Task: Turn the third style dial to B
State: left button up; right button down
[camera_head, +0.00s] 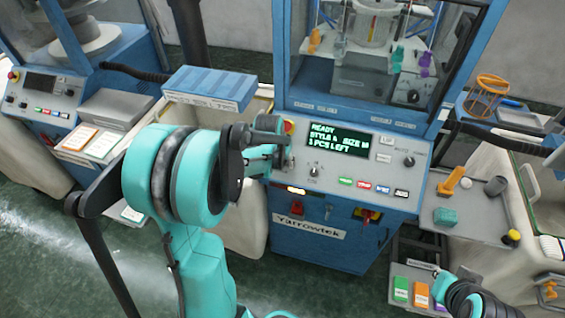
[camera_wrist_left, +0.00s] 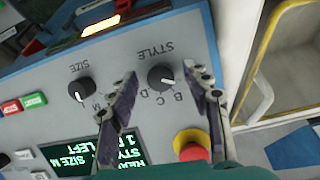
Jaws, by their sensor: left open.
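The style dial (camera_wrist_left: 158,77) is a round black knob on the grey panel in the left wrist view. Its white mark points to the lower right. The letters B, C and D show beside it; the A is not visible. My left gripper (camera_wrist_left: 158,70) is open, one finger on each side of the dial, and I cannot tell whether they touch it. In the head view my left gripper (camera_head: 268,145) is over the panel's left part and hides the style dial. The green display (camera_head: 338,142) reads READY, STYLE A.
The size dial (camera_wrist_left: 80,89) is left of the style dial in the wrist view. A red and yellow stop button (camera_wrist_left: 191,143) lies close below the right finger. Coloured buttons (camera_head: 372,186) line the panel's front. A side tray (camera_head: 470,215) holds small parts.

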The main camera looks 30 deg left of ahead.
pick_arm(q)
jog(key=shift+f, duration=0.25)
jog(key=shift+c, duration=0.4)
grip_shut()
jog(key=shift+m, duration=0.3)
jog(key=shift+m+y, duration=0.5)
jog(key=shift+m, duration=0.7)
jog(key=shift+m+y+b, duration=0.45)
jog(key=shift+m+y, duration=0.15)
jog(key=shift+m, duration=1.5)
